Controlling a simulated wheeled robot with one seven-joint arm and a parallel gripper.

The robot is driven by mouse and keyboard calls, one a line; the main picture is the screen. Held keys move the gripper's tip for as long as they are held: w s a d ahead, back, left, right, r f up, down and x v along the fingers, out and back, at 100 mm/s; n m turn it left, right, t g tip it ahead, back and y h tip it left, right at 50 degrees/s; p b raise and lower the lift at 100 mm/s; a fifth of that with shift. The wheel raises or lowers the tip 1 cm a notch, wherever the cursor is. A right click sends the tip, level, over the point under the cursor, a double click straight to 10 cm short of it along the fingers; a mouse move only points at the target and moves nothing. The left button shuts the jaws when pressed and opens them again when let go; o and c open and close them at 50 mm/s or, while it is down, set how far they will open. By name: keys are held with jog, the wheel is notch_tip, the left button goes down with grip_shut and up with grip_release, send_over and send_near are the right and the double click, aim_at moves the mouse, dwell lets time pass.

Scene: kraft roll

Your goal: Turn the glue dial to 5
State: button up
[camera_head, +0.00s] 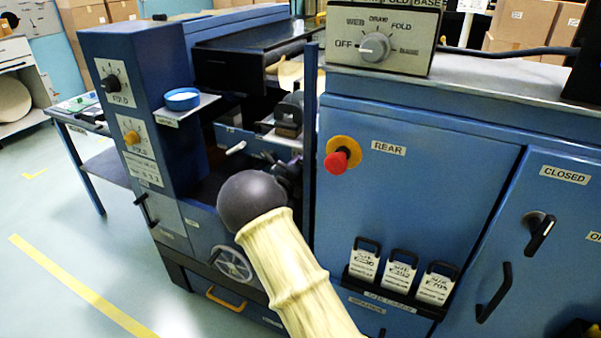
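On the left blue column, a black dial (111,83) sits on a white plate that seems to read FOLD. Below it is a yellow-orange dial (131,138) on a second white plate. Its label is too small to read surely; it may be the glue dial. The numbers and pointer settings are not clear. My arm, in a cream sleeve with a dark ball-shaped joint, reaches up from the bottom middle, right of and below these dials. Dark parts beside the joint may be my gripper, but I cannot make out its fingers. Nothing of mine visibly touches either dial.
A grey selector knob (374,46) on a top box points near OFF. A red emergency button (337,161) is on the blue front panel. A blue round dish (182,98) stands on a small shelf beside the column. Floor at left is clear.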

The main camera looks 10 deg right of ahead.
jog(key=shift+d+r+m+b, duration=0.1)
jog(key=shift+r+m+b, duration=0.05)
jog(key=shift+m+b, duration=6.55)
jog(key=shift+d+r+m+b, duration=0.1)
jog(key=shift+m+b, duration=6)
jog(key=shift+b, duration=1.1)
jog(key=o, duration=0.7)
jog(key=shift+o, duration=1.3)
jog(key=shift+w+f, duration=0.1)
jog(key=shift+f, duration=0.05)
